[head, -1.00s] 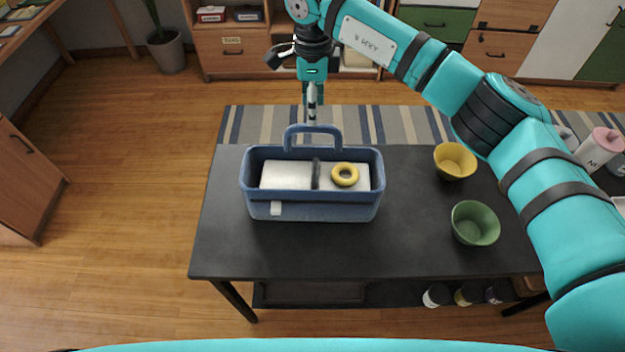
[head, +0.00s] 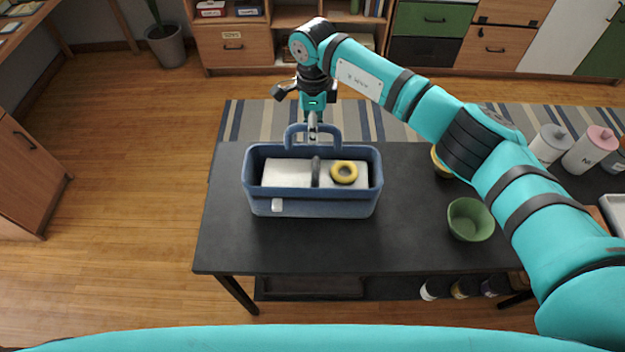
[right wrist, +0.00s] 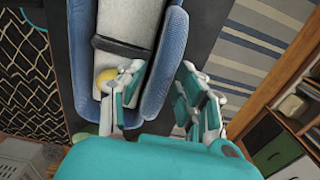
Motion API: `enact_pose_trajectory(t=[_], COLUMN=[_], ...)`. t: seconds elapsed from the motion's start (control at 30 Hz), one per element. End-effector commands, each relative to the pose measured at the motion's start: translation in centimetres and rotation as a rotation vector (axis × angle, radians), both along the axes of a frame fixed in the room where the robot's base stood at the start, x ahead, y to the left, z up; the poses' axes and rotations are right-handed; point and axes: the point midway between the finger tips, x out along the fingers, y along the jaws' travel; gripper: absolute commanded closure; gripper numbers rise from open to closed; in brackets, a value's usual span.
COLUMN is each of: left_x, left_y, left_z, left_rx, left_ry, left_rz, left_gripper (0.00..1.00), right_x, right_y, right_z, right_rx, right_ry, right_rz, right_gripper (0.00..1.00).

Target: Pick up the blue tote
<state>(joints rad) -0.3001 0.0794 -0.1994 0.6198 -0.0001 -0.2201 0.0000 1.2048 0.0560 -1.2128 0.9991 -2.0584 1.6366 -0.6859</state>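The blue tote (head: 312,207) stands upright on the dark table, with its arched handle (head: 297,132) rising at the far side. A yellow ring (head: 344,172) and pale contents lie inside it. My right gripper (head: 312,130) is at the handle, pointing down. My left gripper is not in view.
The dark table (head: 400,245) also holds a green bowl (head: 470,220), a yellow bowl (head: 438,163) partly behind my right arm, and bottles (head: 590,149) at the right. Drawers and shelves (head: 235,45) stand beyond a striped rug (head: 262,122). The table's front left is clear.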

Motion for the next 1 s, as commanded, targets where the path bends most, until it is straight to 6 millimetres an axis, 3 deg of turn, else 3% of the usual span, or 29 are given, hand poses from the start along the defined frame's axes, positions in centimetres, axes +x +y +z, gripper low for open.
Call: enact_pose_trajectory(t=[0.03, 0.23, 0.67, 1.0], left_x=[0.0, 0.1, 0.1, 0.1], left_y=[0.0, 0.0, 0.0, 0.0], left_z=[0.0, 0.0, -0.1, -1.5], left_rx=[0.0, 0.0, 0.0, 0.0], left_ry=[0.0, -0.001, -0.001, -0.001], left_rz=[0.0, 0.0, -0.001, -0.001], left_gripper=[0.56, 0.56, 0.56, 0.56], right_x=[0.0, 0.0, 0.1, 0.1], right_y=[0.0, 0.0, 0.0, 0.0], right_z=[0.0, 0.0, 0.4, 3.1], right_rx=[0.0, 0.0, 0.001, 0.002], right_ry=[0.0, 0.0, -0.002, -0.005], right_rz=[0.0, 0.0, 0.0, 0.001], right_gripper=[0.74, 1.0, 1.0, 1.0])
